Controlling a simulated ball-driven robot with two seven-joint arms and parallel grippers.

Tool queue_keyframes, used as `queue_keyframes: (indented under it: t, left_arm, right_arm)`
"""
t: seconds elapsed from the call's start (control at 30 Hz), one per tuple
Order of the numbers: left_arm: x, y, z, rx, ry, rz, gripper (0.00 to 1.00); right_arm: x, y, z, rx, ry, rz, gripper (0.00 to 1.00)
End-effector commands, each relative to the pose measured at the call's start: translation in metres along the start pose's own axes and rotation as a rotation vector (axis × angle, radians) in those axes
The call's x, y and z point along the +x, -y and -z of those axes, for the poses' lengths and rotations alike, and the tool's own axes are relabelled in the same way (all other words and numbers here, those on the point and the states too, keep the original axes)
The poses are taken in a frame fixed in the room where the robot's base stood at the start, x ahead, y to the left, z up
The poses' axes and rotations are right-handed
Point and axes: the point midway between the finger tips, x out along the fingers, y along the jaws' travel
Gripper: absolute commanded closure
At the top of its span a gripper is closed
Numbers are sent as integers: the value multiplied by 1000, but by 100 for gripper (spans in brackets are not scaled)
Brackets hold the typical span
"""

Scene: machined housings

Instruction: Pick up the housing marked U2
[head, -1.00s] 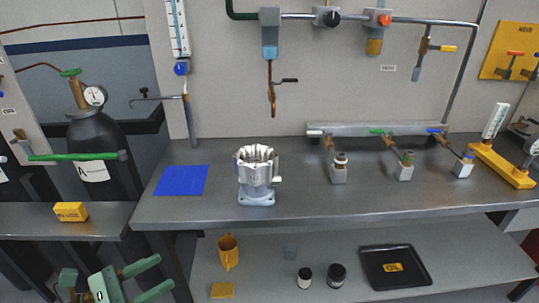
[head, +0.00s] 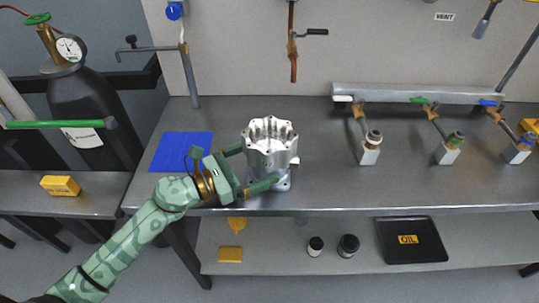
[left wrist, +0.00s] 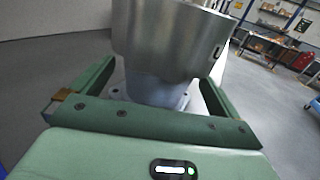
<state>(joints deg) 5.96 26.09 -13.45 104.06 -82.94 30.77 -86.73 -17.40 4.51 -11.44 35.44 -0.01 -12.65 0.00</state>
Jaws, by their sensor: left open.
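A silver machined housing (head: 270,145) with a scalloped, open top stands upright on the grey bench, on a pale blue-grey base (head: 284,184). A small white tag shows at its right side, but I cannot read a U2 mark. My left gripper (head: 262,166) reaches in from the left, open, one finger behind the housing and one in front. In the left wrist view, the housing (left wrist: 165,40) stands between the spread fingers (left wrist: 157,88), and its top is cut off. I cannot tell whether either finger touches it. My right gripper is not in view.
A blue mat (head: 168,153) lies left of the housing. Small valve blocks (head: 369,155) stand on the bench to the right, below a rail (head: 420,94). A black tray (head: 393,256) and jars (head: 348,245) are on the lower shelf. Bench between housing and valves is clear.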

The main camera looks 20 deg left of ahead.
Motion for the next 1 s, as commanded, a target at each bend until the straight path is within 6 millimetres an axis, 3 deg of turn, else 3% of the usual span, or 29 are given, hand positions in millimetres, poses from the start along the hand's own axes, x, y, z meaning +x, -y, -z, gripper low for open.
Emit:
queue_keyframes:
  t: [0.13, 0.37, 0.47, 0.63, 0.87, 1.0]
  left_arm:
    - [18, 0, 0, -1, 1, 0, 0]
    - [20, 0, 0, -1, 0, 0, 0]
    - [20, 0, 0, -1, 0, 0, 22]
    - [20, 0, 0, -1, 0, 0, 70]
    - [20, -1, -3, 1, 4, 0, 73]
    - [20, -1, -18, 5, 6, 1, 73]
  right_arm:
    - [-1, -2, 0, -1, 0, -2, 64]
    - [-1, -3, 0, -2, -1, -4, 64]
    - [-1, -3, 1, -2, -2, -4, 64]
    - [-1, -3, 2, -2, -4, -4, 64]
    - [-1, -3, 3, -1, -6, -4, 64]
    - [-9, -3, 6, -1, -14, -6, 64]
